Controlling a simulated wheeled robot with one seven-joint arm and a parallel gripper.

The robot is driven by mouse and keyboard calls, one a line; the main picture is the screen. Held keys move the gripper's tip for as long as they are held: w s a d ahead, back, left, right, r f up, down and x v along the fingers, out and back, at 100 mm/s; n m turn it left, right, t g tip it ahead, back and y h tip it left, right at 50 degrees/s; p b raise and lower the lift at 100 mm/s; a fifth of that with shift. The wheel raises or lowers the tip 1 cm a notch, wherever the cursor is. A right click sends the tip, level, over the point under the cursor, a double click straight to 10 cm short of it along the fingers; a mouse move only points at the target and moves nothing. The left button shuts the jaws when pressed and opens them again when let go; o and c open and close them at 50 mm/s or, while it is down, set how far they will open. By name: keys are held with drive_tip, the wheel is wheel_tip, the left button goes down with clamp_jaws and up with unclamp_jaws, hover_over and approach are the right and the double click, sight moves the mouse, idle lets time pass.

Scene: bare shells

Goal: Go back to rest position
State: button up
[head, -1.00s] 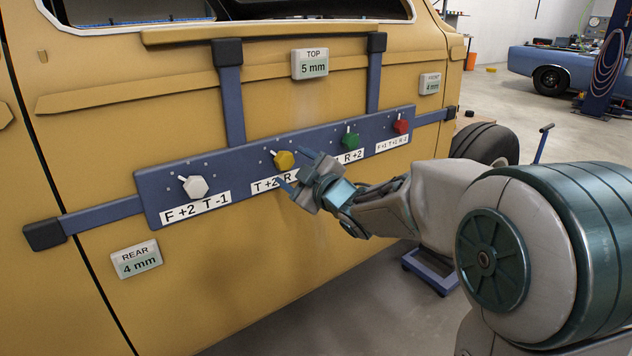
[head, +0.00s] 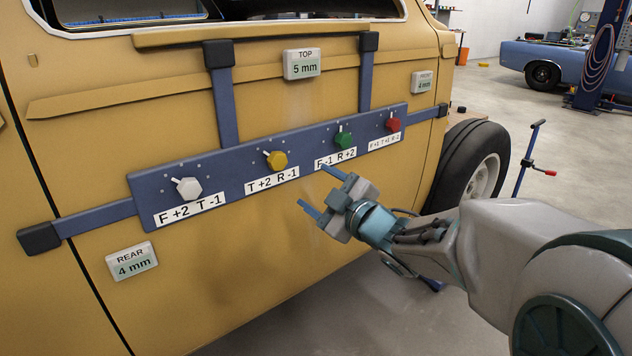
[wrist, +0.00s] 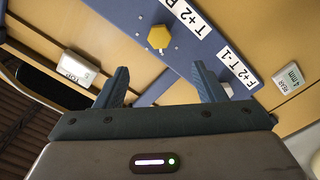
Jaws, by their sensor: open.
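My gripper (head: 322,194) is open and empty in the head view, off the yellow car door and below the blue panel (head: 140,190). The panel carries a white knob (head: 188,188), a yellow knob (head: 276,160), a green knob (head: 343,138) and a red knob (head: 393,124), each with a label under it. In the wrist view the open fingers (wrist: 160,86) point at the panel. The yellow knob (wrist: 158,37) shows beyond them, clear of both fingers. The label under the green knob is partly hidden by a fingertip.
Blue straps hold the panel to the door (head: 250,250). Boxes read TOP 5 mm (head: 302,64), REAR 4 mm (head: 132,261) and FRONT (head: 424,82). A wheel (head: 475,170) and a blue stand (head: 528,160) are behind my arm.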

drive_tip(key=s+d+r+m+g+h+p, duration=0.2)
drive_tip(key=d+m+h+p, duration=0.3)
drive_tip(key=s+d+r+m+g+h+p, duration=0.1)
drive_tip(key=s+d+r+m+h+p, duration=0.15)
drive_tip(key=d+m+h+p, duration=0.3)
drive_tip(key=s+m+g+p, duration=0.5)
drive_tip(key=s+g+p, duration=0.4)
drive_tip(key=s, duration=0.8)
drive_tip(key=shift+s+a+r, duration=0.15)
drive_tip(key=shift+s+r, duration=0.2)
drive_tip(key=shift+s, duration=0.05)
drive_tip(key=shift+m+y, duration=0.25)
